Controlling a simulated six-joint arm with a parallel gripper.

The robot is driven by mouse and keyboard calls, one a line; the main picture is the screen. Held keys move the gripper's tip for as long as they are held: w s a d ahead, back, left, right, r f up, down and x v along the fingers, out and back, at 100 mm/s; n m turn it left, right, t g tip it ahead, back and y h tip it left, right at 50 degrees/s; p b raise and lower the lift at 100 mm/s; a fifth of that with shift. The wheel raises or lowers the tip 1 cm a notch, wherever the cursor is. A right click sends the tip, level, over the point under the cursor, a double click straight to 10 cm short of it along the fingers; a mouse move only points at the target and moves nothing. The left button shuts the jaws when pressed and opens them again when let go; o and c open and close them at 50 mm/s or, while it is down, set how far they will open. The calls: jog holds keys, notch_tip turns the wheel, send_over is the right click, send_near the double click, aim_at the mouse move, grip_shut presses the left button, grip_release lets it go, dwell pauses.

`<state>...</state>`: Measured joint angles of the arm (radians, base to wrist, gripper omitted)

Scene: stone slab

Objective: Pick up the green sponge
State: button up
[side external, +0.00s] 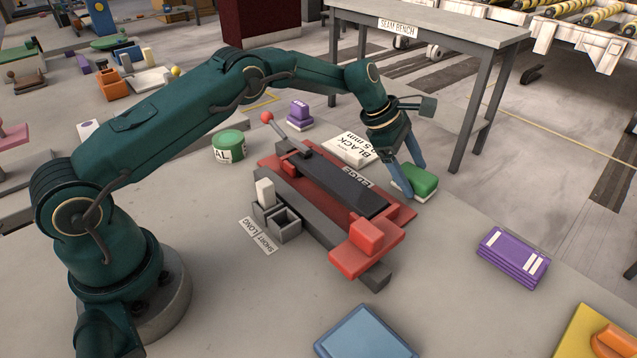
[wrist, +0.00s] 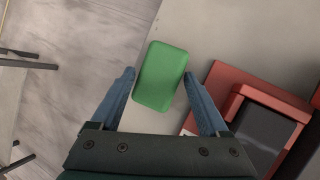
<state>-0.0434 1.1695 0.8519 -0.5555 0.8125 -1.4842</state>
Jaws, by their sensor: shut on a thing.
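The green sponge (side external: 420,180) is a rounded block with a pale layer underneath, at the right of the red and black machine in the side external view. In the wrist view the sponge (wrist: 160,78) lies tilted between the two blue fingers. My gripper (side external: 411,177) points down and is shut on the sponge; its fingers (wrist: 159,88) also show in the wrist view, one on each side of it. The sponge is at or close to the slab surface; I cannot tell whether it is clear of it.
The red and black machine (side external: 345,185) stands close left of the sponge. A white labelled packet (side external: 347,150) lies behind it. Purple pads (side external: 513,257) and a blue block (side external: 365,335) lie nearer the front. A grey bench (side external: 430,25) stands behind. Slab right of the sponge is clear.

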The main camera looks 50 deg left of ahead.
aim_at(424, 173)
jog(key=shift+r, duration=0.35)
grip_shut()
jog(key=r, duration=0.3)
jog(key=shift+a+r, duration=0.2)
jog(key=shift+r, duration=0.05)
jog(key=s+a+r, duration=0.4)
jog(key=a+r, duration=0.2)
jog(key=a, duration=0.4)
jog(key=shift+a+r, duration=0.3)
